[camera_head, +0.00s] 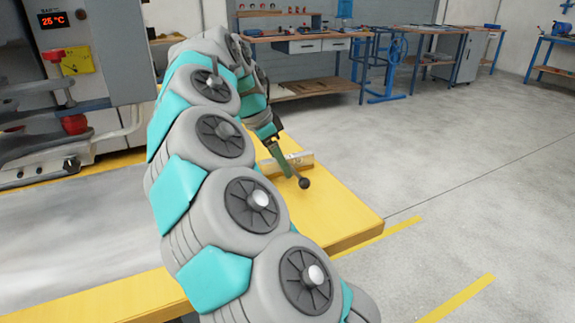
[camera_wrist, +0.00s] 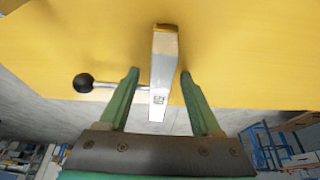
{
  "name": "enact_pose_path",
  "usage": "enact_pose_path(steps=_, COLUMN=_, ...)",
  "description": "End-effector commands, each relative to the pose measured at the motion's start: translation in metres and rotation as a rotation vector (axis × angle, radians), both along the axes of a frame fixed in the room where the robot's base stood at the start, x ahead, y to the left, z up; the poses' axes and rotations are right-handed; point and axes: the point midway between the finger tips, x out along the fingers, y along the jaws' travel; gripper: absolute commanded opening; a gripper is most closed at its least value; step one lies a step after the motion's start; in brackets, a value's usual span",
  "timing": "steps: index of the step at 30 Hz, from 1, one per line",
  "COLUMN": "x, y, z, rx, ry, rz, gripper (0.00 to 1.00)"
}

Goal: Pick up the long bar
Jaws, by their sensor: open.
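The long bar (camera_wrist: 163,48) is a pale, narrow block with a small mark on its near end face. It lies on the yellow table, and in the head view the bar (camera_head: 299,159) is partly hidden by my gripper (camera_head: 281,160). In the wrist view my gripper (camera_wrist: 159,74) is open, with one green finger on each side of the bar. A gap shows between the bar and each fingertip. Whether the fingertips reach down to the bar's depth I cannot tell.
A black ball knob (camera_wrist: 83,83) on a metal rod sticks out beside the left finger; the knob also shows in the head view (camera_head: 304,183). The yellow table's edge (camera_head: 355,236) is close by. A machine (camera_head: 95,60) stands at the left. Workbenches (camera_head: 300,40) are farther back.

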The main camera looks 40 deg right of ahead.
Motion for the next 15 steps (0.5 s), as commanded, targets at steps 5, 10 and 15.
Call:
enact_pose_path(steps=5, x=0.0002, y=0.0001, z=0.0001, rx=0.0, ry=-0.001, rz=0.001, gripper=0.65)
enact_pose_path(steps=10, x=0.0003, y=0.0001, z=0.0002, rx=-0.001, ry=0.0, rz=0.001, gripper=0.47)
enact_pose_path(steps=15, x=0.0003, y=0.0001, z=0.0002, rx=-0.001, ry=0.0, rz=0.001, gripper=0.28)
